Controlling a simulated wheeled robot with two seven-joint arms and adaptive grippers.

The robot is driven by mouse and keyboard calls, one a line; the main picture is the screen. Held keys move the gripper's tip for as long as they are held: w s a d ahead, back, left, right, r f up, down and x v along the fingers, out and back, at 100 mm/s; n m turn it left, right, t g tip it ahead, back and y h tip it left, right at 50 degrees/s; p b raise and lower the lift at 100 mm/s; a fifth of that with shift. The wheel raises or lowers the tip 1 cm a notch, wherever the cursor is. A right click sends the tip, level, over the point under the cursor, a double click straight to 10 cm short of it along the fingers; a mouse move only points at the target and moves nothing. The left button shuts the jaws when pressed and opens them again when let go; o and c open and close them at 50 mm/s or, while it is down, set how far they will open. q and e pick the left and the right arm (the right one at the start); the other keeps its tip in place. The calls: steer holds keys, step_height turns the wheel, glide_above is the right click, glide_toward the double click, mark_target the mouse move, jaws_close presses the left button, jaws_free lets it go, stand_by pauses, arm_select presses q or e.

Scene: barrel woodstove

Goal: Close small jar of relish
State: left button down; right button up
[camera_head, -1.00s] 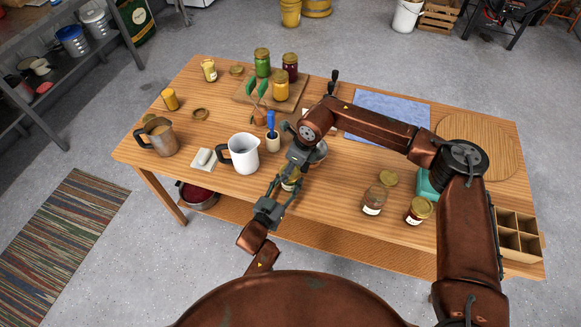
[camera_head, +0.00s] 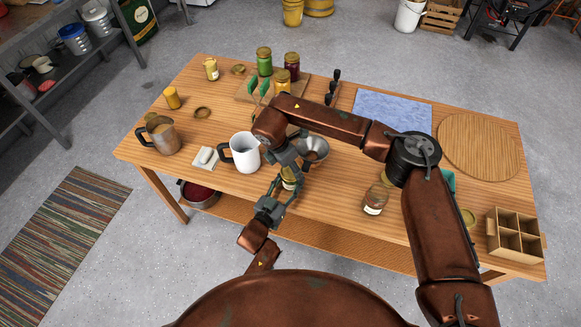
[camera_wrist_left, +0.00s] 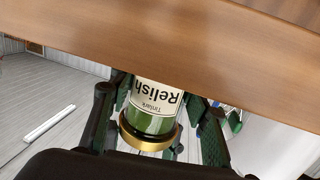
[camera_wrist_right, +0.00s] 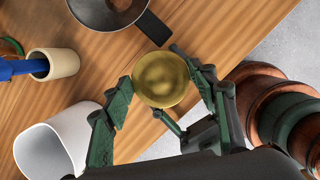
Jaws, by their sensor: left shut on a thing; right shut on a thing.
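The small relish jar (camera_wrist_left: 152,108) is green with a white "Relish" label and is held above the front of the table. My left gripper (camera_head: 280,190) is shut around its sides. In the left wrist view the jar appears upside down, with the gold lid (camera_wrist_left: 150,138) at its mouth. My right gripper (camera_head: 292,167) comes from above and is shut on that lid; the right wrist view shows the round gold lid (camera_wrist_right: 160,79) between its fingers. The lid covers the mouth; how tightly it sits I cannot tell. The arms partly hide the jar in the head view.
Another labelled jar (camera_head: 374,200) stands to the right. A wooden divided box (camera_head: 515,235) is at the right front corner.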

steer(key=m, duration=0.2)
steer(key=m+g, duration=0.1)
steer(key=m, duration=0.2)
steer(key=shift+w+a+m+h, duration=0.2)
steer(key=shift+m+h, duration=0.1)
steer(key=shift+h, duration=0.1)
steer(key=m+g, duration=0.1)
steer(key=m, duration=0.2)
steer(key=m+g, duration=0.1)
steer(key=m, duration=0.3)
steer(key=o, duration=0.8)
steer(key=shift+d, duration=0.1)
steer(key=shift+o, duration=0.2)
steer(key=shift+r, duration=2.25)
steer(key=shift+c, duration=0.2)
